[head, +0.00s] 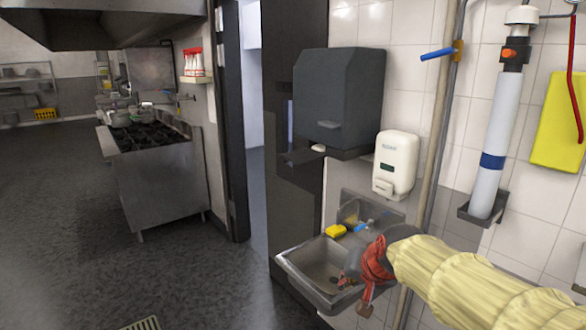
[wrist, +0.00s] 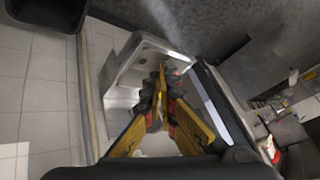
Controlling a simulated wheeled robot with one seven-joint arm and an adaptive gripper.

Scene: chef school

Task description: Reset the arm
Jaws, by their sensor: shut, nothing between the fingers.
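My arm in its pale yellow ribbed cover (head: 465,285) reaches in from the lower right of the head view. My gripper (head: 362,297), red and dark, is at its end, in front of the right side of a steel hand sink (head: 300,275). In the wrist view my gripper (wrist: 160,80) has yellow fingers with dark tips that come together, shut and empty. The sink (wrist: 125,75) lies beyond the fingers there. The gripper covers part of the sink; I cannot tell its exact height above the basin.
A yellow sponge (head: 336,231) lies on the sink's back ledge. A soap dispenser (head: 395,164), a dark towel dispenser (head: 340,100), a pipe (head: 437,125) and a white cylinder (head: 496,140) are on the tiled wall. A steel stove (head: 160,180) stands left; open floor (head: 60,220) lies before it.

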